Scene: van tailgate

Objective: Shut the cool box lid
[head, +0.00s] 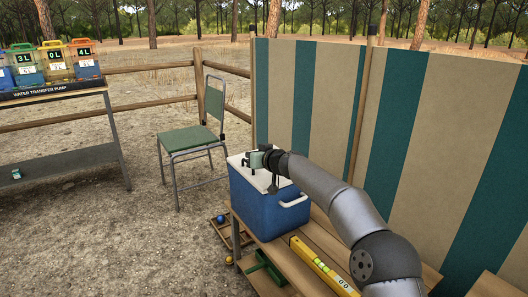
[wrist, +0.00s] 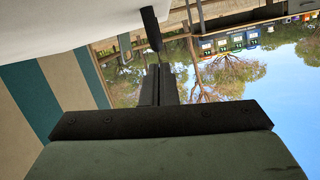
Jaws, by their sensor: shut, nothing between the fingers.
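The blue cool box (head: 265,207) stands on the wooden bench in the head view, with a white carry handle on its right side. Its white lid (head: 237,161) looks flat or nearly flat across the top; I cannot tell whether it is fully seated. My gripper (head: 246,160) is over the lid, shut and empty, and partly hides it. In the wrist view, which is upside down, my shut fingers (wrist: 157,68) point toward a black post-like part (wrist: 151,28) beside a white surface (wrist: 70,20), likely the lid. Contact cannot be made out.
A striped windbreak (head: 405,130) stands close behind my arm. A green folding chair (head: 190,138) stands behind the box. A table with coloured containers (head: 56,62) is at left.

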